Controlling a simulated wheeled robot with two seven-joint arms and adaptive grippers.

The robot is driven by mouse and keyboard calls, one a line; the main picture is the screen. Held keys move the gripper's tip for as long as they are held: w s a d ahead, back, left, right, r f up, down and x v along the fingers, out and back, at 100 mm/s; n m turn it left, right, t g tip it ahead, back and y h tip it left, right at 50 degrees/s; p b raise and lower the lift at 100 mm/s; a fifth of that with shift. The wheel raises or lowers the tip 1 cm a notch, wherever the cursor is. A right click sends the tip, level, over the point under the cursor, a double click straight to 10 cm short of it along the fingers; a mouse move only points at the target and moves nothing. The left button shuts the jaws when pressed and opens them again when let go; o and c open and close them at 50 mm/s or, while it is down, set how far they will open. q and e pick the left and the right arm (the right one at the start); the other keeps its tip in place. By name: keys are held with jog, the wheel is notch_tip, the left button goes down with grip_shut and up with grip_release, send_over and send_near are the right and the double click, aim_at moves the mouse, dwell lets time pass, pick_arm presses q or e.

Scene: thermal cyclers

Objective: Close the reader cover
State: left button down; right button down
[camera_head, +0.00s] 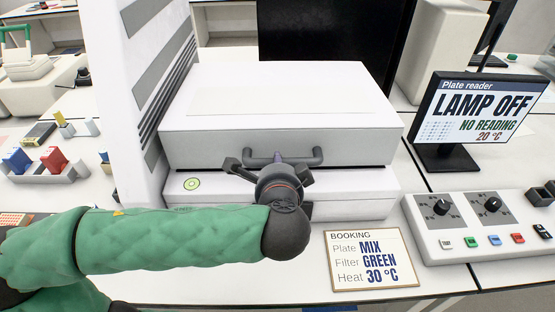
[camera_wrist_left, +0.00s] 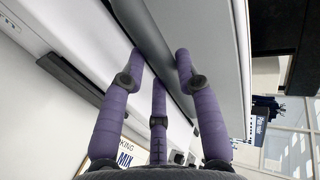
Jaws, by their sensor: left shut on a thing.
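The plate reader is a white box with a base (camera_head: 365,207) and a white cover (camera_head: 290,95) lying flat over it. A dark seam shows between cover and base along the front; I cannot tell whether they touch fully. A dark bar handle (camera_head: 262,153) is on the cover's front. My left gripper (camera_head: 272,172) is at this handle, with its wrist partly hiding the front. In the left wrist view, the purple fingers (camera_wrist_left: 158,85) are closed around the dark handle bar (camera_wrist_left: 150,40). My right gripper is not in view.
A booking card (camera_head: 370,259) stands at the front. A screen (camera_head: 484,115) reading "LAMP OFF" and a control panel (camera_head: 480,225) with knobs and buttons are on the right. A tall white instrument (camera_head: 135,110) stands close on the left, beside a rack with coloured blocks (camera_head: 45,170).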

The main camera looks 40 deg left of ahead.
pick_arm(q)
notch_tip(320, 180, down, 3)
jog(key=shift+s+d+r+b, duration=0.15)
jog(key=shift+r+b, duration=0.05)
jog(key=shift+b, duration=0.4)
jog(key=shift+s+d+f, duration=0.1)
jog(key=shift+d+f, duration=0.05)
jog(key=shift+f, duration=0.3)
jog(key=c, duration=0.9)
grip_release()
jog(key=shift+r, duration=0.25)
jog(key=v, duration=1.1)
jog(key=shift+s+d, duration=0.25)
jog(key=shift+s, duration=0.05)
